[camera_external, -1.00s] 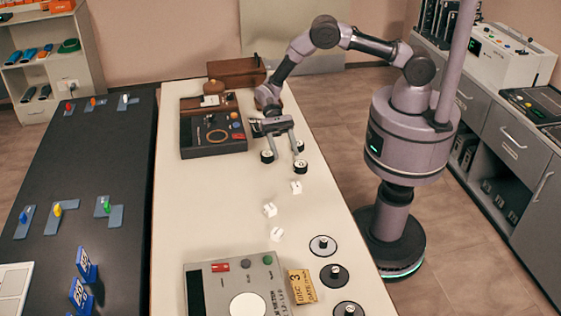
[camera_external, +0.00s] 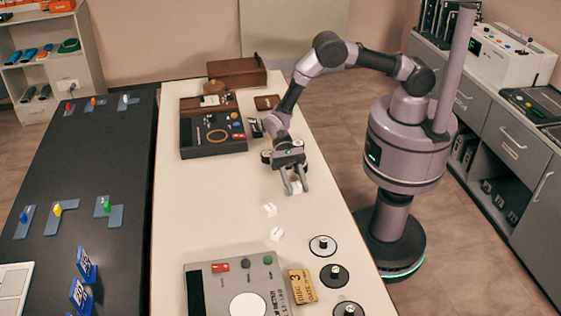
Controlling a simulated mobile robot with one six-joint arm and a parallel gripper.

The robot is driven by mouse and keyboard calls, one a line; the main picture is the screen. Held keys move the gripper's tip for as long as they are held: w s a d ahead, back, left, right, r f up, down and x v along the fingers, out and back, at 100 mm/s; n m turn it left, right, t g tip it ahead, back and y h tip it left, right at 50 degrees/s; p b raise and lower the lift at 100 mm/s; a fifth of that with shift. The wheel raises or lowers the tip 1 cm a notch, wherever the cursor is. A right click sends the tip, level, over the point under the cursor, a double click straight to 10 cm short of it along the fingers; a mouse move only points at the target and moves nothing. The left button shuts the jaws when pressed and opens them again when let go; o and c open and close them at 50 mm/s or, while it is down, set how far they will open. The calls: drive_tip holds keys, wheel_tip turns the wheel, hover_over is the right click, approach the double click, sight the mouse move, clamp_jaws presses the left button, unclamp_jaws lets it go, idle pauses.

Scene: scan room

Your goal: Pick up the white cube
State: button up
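Three small white cubes are on the cream table. The farthest cube (camera_external: 297,187) is between the two fingers of my gripper (camera_external: 297,191), which points down at the table. The fingers stand on either side of this cube, and I cannot tell whether they touch it. The second cube (camera_external: 270,209) and the third cube (camera_external: 277,233) lie apart, nearer the front, with nothing touching them.
A dark device (camera_external: 213,136) and a wooden box (camera_external: 237,72) are at the table's far end. A grey meter box (camera_external: 222,281), a yellow tag (camera_external: 302,286) and several round black discs (camera_external: 322,246) are near the front. The table's left middle is clear.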

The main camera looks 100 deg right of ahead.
clamp_jaws()
